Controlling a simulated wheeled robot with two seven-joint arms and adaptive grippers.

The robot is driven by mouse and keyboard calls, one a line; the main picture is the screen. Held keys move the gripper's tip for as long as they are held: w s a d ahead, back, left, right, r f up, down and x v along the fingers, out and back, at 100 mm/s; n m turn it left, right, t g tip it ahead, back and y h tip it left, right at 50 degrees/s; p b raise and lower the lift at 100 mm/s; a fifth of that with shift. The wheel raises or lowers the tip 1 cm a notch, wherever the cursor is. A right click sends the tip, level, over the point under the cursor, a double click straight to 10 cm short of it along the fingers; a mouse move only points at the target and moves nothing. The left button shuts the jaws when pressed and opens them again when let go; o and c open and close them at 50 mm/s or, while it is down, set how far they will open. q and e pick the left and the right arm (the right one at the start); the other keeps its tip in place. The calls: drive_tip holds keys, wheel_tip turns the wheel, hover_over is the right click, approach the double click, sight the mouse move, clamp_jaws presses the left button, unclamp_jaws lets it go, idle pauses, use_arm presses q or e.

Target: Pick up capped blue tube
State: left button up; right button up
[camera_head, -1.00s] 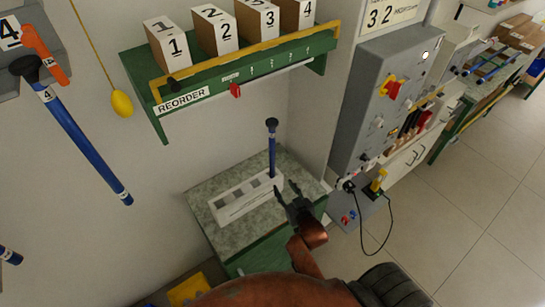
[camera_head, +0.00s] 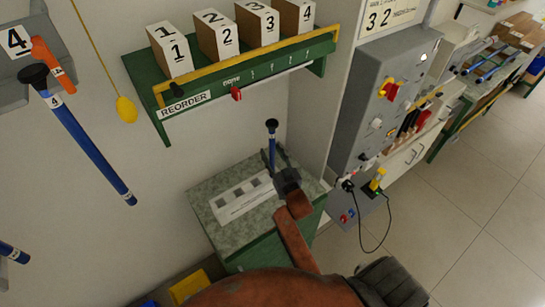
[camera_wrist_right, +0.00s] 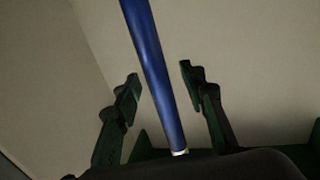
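The capped blue tube (camera_head: 272,148) stands upright in the far right end of a white rack (camera_head: 235,206), with its black cap up. My right gripper (camera_head: 277,160) is at the tube, below the cap, and hides its lower part. In the right wrist view the blue tube (camera_wrist_right: 153,70) runs through the gap between the two dark green fingers of my right gripper (camera_wrist_right: 160,80). The fingers are apart, with a visible gap on both sides of the tube. My left gripper is not in view.
The rack sits on a speckled grey worktop (camera_head: 212,190) against the wall. A green shelf (camera_head: 148,98) with numbered boxes hangs above. A grey control cabinet (camera_head: 365,95) stands to the right. Other blue tubes (camera_head: 90,148) show at the left.

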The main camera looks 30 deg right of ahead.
drive_tip(key=shift+c, duration=0.5)
clamp_jaws()
drive_tip(key=shift+r, duration=0.1)
